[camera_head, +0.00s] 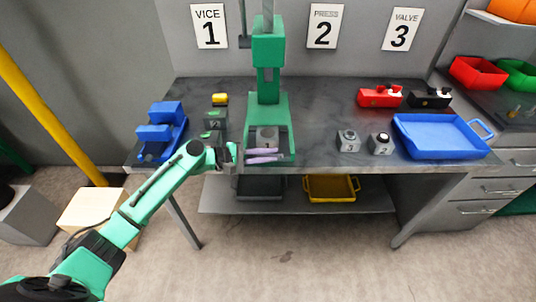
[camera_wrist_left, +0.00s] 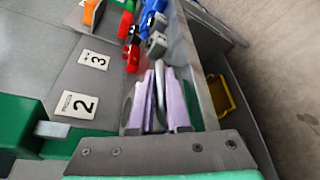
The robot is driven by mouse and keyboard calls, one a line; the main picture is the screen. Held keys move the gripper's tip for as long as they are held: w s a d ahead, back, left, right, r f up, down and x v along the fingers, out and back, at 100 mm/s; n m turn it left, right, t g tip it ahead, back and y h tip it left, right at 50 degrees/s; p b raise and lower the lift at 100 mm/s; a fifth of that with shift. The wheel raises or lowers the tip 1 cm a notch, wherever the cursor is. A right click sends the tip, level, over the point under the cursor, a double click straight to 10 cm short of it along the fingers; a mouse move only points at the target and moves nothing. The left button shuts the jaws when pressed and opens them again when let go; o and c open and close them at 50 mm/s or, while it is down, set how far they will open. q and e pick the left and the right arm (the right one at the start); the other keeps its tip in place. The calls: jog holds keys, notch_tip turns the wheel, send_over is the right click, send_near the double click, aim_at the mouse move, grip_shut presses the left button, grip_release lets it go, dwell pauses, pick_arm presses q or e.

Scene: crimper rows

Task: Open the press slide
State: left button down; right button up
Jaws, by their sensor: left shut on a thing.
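In the left wrist view the fingers (camera_wrist_left: 167,102) are closed around a grey handle-like bar (camera_wrist_left: 160,80), which I take as the press slide handle. The fingers hide much of the slide, so how far it is open cannot be told. My right gripper is not in view.
A blue stepped block (camera_head: 160,137) and dark vice parts (camera_head: 214,122) stand left of the press. Two small grey blocks (camera_head: 348,140), red and black valve pieces (camera_head: 380,97) and a blue tray (camera_head: 438,153) are to the right. The bench between is clear.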

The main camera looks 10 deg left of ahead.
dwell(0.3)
pick_arm(q)
jog(key=c, duration=0.9)
grip_release()
jog(key=b+v, duration=0.3)
jog(key=v, duration=1.1)
jog(key=shift+s+a+b, duration=0.15)
jog(key=shift+a+b, duration=0.05)
jog(key=shift+b, duration=0.2)
